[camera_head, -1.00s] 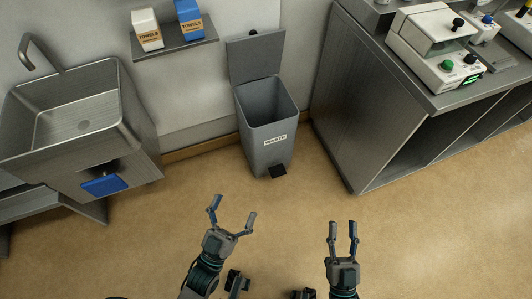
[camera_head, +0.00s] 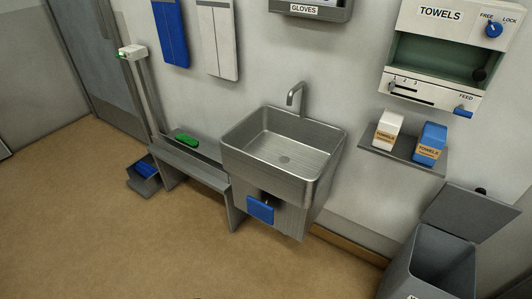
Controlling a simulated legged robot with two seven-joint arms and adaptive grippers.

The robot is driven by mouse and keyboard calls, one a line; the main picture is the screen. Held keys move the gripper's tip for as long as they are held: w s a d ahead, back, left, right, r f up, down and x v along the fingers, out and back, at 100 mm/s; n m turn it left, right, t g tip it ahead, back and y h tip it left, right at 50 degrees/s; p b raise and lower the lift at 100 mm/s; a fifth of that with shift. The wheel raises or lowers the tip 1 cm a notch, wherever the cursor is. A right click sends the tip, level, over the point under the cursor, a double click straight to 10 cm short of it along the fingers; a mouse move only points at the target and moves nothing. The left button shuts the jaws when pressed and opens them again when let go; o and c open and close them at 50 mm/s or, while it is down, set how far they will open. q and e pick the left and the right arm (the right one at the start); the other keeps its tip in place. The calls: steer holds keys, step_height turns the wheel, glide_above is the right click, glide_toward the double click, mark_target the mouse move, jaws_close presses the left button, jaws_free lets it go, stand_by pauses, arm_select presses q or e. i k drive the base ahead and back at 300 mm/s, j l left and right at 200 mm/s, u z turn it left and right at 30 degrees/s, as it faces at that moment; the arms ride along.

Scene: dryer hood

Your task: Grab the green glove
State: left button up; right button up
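A small green item (camera_head: 186,139), the only loose green thing I see, lies on the low grey bench (camera_head: 205,173) left of the sink. It is too small to tell surely whether it is the green glove. A dispenser labelled GLOVES (camera_head: 304,10) hangs on the wall above the sink, cut off by the top edge of the view. Neither of my grippers is in view.
The metal sink (camera_head: 255,155) with a blue pedal panel (camera_head: 260,209) stands right of the bench. A grey bin (camera_head: 400,282) is at the lower right. Open floor lies in front.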

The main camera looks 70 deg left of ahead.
mark_target(182, 137)
steer(key=u, duration=2.75)
